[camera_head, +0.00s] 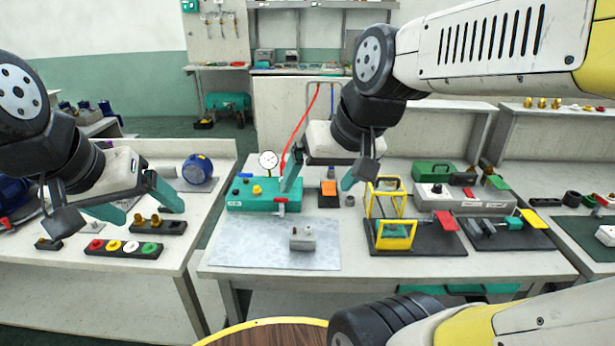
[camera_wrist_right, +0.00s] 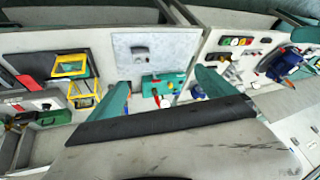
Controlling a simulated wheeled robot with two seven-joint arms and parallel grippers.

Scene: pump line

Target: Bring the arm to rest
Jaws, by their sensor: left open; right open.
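My right gripper (camera_head: 321,184) hangs over the back of the middle bench, its teal fingers apart. In the right wrist view its two teal fingers (camera_wrist_right: 164,92) stand wide apart with nothing held between them. The green test unit (camera_head: 262,196) with a dial gauge is close to its left finger in the head view; whether they touch I cannot tell. My left gripper (camera_head: 138,204) is over the left bench, its teal fingers apart and empty. Both arms are raised above the benches.
A grey block (camera_head: 302,238) sits on the pale mat (camera_head: 265,252). A yellow frame (camera_head: 396,236) stands on a black board to the right. The left bench holds a button strip (camera_head: 123,247) and a blue round part (camera_head: 197,169). A red hose (camera_head: 301,130) rises behind the unit.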

